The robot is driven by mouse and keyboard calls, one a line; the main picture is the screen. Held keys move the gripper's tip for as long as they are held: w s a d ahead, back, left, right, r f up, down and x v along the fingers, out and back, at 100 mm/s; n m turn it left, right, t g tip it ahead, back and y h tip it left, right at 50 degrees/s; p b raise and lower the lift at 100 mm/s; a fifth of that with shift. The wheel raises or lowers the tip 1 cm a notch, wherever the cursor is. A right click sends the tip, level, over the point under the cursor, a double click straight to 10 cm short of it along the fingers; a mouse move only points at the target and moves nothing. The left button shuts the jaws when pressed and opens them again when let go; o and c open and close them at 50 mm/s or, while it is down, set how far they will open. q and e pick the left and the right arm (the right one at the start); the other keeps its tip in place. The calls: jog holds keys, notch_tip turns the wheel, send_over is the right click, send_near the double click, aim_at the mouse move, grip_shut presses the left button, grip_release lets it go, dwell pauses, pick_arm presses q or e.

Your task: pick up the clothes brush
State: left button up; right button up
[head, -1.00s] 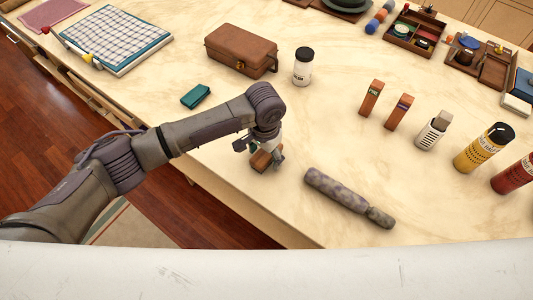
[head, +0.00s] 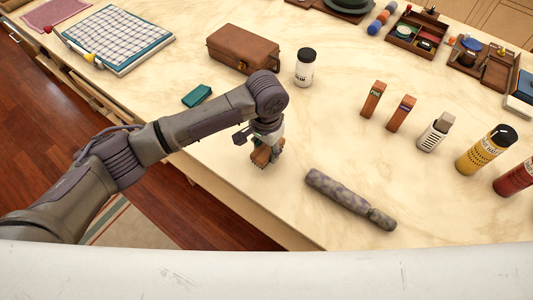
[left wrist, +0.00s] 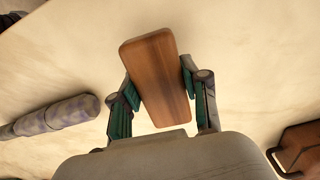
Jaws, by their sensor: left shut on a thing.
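The clothes brush (head: 261,156) shows as a small brown wooden block in the head view, partly covered by my left gripper (head: 266,155). In the left wrist view, its smooth wooden back (left wrist: 157,75) lies slightly tilted between the two teal-padded fingers of my left gripper (left wrist: 158,95), which are shut on its sides. Its bristles are not visible in the wrist view. The brush is over the pale table (head: 225,165) near its front edge; I cannot tell how far it is above the surface. My right gripper is not in view.
A mottled grey roller-shaped thing (head: 343,196) lies to the right of the gripper. A teal folded cloth (head: 197,95), a brown case (head: 242,49) and a white jar (head: 305,68) stand behind. Two brown boxes (head: 373,99) (head: 402,113) and several containers are on the right.

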pick_arm(q)
jog(key=s+d+r+b, duration=0.1)
jog(key=s+d+r, duration=0.6)
jog(key=d+r, duration=0.1)
jog(key=shift+s+d, duration=0.2)
jog(key=shift+d, duration=0.35)
jog(key=o, duration=0.5)
jog(key=c, duration=0.3)
jog(key=shift+c, duration=0.2)
jog(key=s+a+r+n, duration=0.1)
jog(key=a+n, duration=0.3)
jog(key=a, duration=1)
jog(key=s+a+r+n, duration=0.1)
jog(key=a+r+n, duration=0.2)
jog(key=a, duration=1.1)
jog(key=shift+s+r+n, duration=0.25)
jog(key=shift+r+n, duration=0.05)
jog(key=shift+n, duration=0.1)
